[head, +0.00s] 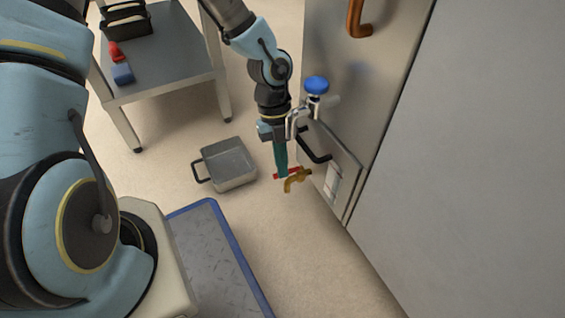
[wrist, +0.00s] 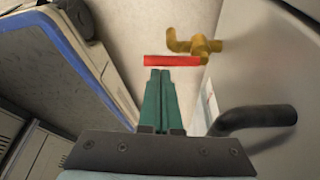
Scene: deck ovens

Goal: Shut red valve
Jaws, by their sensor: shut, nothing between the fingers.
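The red valve handle (wrist: 173,61) is a straight red bar on a brass tap (wrist: 196,45). In the wrist view the bar lies crosswise just beyond my fingertips. In the head view the red handle (head: 287,174) and the brass tap (head: 297,180) are low on the front of the metal cabinet. My gripper (head: 282,174) points down with its green fingers together and empty. Its fingertips (wrist: 160,71) are at or very close to the bar; I cannot tell whether they touch. My fingers hide part of the handle in the head view.
A blue-knobbed valve (head: 316,85) and a black handle (head: 313,144) are on the cabinet close to my gripper. A metal pan (head: 229,164) sits on the floor to the left. A steel table (head: 170,50) with red and blue items stands behind. Open floor lies below the tap.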

